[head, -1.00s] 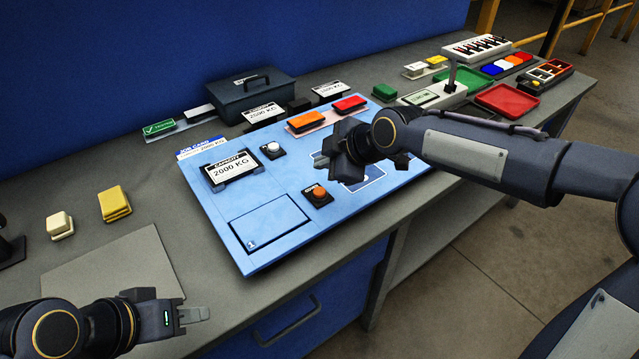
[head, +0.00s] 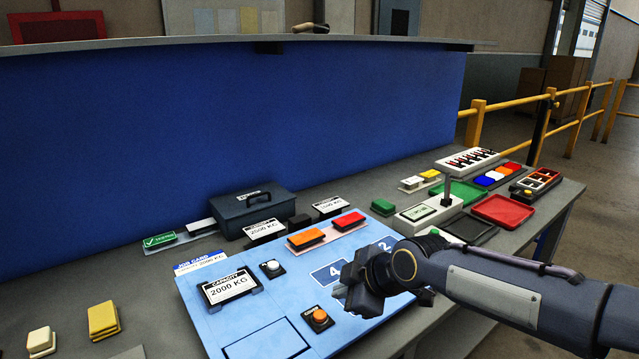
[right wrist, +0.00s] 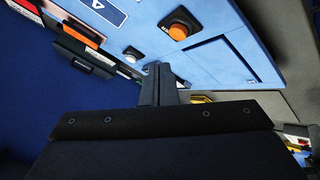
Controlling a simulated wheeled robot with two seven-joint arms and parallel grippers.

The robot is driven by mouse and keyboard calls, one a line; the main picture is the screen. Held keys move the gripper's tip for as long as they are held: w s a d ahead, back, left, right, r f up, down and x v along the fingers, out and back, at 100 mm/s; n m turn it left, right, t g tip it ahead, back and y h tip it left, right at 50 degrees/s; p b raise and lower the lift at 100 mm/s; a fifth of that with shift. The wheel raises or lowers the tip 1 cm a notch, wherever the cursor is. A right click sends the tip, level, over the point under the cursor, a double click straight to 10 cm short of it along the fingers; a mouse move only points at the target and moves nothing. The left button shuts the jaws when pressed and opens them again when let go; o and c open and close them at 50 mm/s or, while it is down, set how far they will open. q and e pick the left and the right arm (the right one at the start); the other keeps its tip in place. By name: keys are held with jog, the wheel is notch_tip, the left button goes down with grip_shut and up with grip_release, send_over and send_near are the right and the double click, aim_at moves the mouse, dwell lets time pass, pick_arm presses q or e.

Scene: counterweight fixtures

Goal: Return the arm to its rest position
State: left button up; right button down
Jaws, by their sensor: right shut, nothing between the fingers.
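My right gripper (head: 345,287) is shut and empty. In the head view it hangs over the right part of the light blue panel (head: 245,313), near the number squares. In the right wrist view its closed fingers (right wrist: 158,82) point toward the panel, with the orange button (right wrist: 178,31) beyond them. The orange button also shows in the head view (head: 319,316), to the left of the gripper and apart from it. My right arm comes in from the right, stretched out over the bench. My left gripper is outside both current views.
A capacity sign reading 2000 KG (head: 229,287) and a white button (head: 272,267) are on the panel. Red (head: 347,222) and orange (head: 306,238) blocks sit behind. A dark box (head: 252,206) stands at the back. Red (head: 503,210) and green trays lie right. A blue wall (head: 230,120) bounds the bench.

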jog(key=s+d+m+h, duration=0.2)
jog(key=s+d+m, duration=0.6)
jog(key=s+d, duration=0.4)
jog(key=s+d+f+m, duration=0.2)
jog(key=s+f+m, duration=0.1)
jog(key=s+m, duration=0.2)
jog(key=s+d+f+m, duration=0.2)
jog(key=s+m, duration=0.3)
jog(key=s, duration=0.5)
jog(key=shift+f+g, duration=0.3)
jog(key=shift+f, duration=0.25)
jog(key=shift+d, duration=0.1)
